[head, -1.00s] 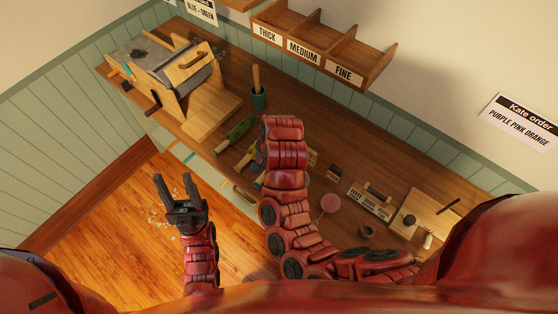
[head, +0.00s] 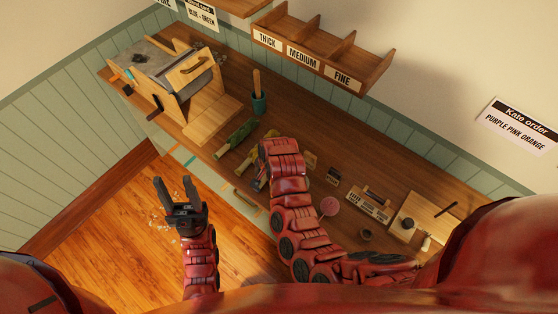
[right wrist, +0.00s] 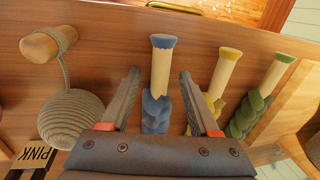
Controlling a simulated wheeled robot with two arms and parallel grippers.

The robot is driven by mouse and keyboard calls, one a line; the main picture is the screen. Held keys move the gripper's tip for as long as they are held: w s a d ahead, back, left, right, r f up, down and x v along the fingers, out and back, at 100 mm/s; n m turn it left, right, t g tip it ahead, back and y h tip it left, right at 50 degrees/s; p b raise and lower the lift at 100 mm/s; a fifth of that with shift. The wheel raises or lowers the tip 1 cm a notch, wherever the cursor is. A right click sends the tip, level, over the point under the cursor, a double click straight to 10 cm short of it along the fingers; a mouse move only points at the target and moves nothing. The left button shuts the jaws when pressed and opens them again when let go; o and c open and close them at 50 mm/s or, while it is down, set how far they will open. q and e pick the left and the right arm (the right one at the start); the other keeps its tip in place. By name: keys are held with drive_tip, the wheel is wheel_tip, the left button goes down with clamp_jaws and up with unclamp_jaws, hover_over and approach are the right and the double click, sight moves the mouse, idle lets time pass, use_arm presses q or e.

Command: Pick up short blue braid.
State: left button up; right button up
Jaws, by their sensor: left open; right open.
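The blue braid (right wrist: 156,112) shows in the right wrist view, with a pale bare section and a blue band at its far end. It lies on the wooden bench between the fingers of my right gripper (right wrist: 159,74), which is open and holds nothing. Whether the fingers are level with it or above it, I cannot tell. In the head view my right arm hides most of the right gripper and the blue braid. My left gripper (head: 173,180) is open and empty, over the floor in front of the bench.
A yellow braid (right wrist: 217,83) and a green braid (right wrist: 253,105) lie right of the blue one. A cord ball (right wrist: 71,119) with a wooden peg (right wrist: 48,43) lies to the left. The head view shows a wooden device (head: 172,85) and a divided shelf (head: 330,50).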

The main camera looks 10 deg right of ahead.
clamp_jaws()
drive_tip(key=shift+r, duration=0.15)
